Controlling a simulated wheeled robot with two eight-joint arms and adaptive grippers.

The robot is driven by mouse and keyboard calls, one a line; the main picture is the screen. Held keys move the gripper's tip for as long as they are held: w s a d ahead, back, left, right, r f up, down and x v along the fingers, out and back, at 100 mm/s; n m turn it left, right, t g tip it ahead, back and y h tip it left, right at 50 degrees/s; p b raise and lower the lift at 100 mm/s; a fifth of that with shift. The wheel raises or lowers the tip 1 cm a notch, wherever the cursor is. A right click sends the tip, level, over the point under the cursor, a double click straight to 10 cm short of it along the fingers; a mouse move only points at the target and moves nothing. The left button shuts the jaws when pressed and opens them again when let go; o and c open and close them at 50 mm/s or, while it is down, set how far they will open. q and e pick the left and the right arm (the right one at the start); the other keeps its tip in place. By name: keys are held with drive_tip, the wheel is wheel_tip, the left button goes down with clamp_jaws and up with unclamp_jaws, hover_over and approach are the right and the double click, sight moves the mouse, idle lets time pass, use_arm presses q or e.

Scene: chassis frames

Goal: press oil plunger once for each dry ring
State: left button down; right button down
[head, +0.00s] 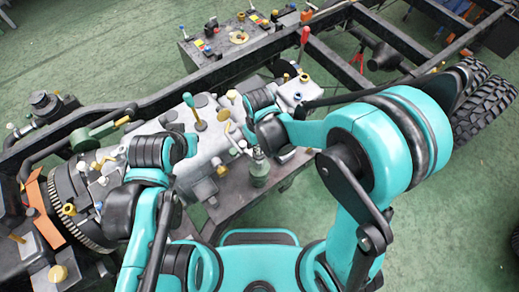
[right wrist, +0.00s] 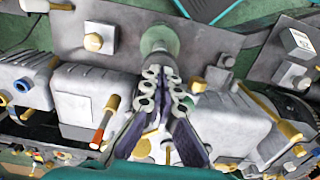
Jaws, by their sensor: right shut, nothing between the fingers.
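A small green can with a grey top, which looks like the oil plunger can (head: 259,172), stands upright on the grey bench beside the engine. In the right wrist view the green can (right wrist: 157,38) is just beyond my fingertips, its grey top partly behind them; I cannot tell if they touch. My right gripper (head: 238,140) is shut and empty, close above and left of the can; its fingers (right wrist: 163,78) are together in the wrist view. My left gripper (head: 99,180) is over the engine's left part, its fingers too small and covered to read. I cannot pick out the rings.
The grey engine block (head: 213,140) carries several brass and coloured knobs. A dark chassis rail (head: 232,68) runs behind it. A grey box (head: 217,45) with small parts stands at the back. Tyres (head: 487,100) are at the right.

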drive_tip(key=shift+r+p, duration=1.6)
drive_tip(key=shift+r, duration=0.95)
drive_tip(key=shift+f, duration=0.1)
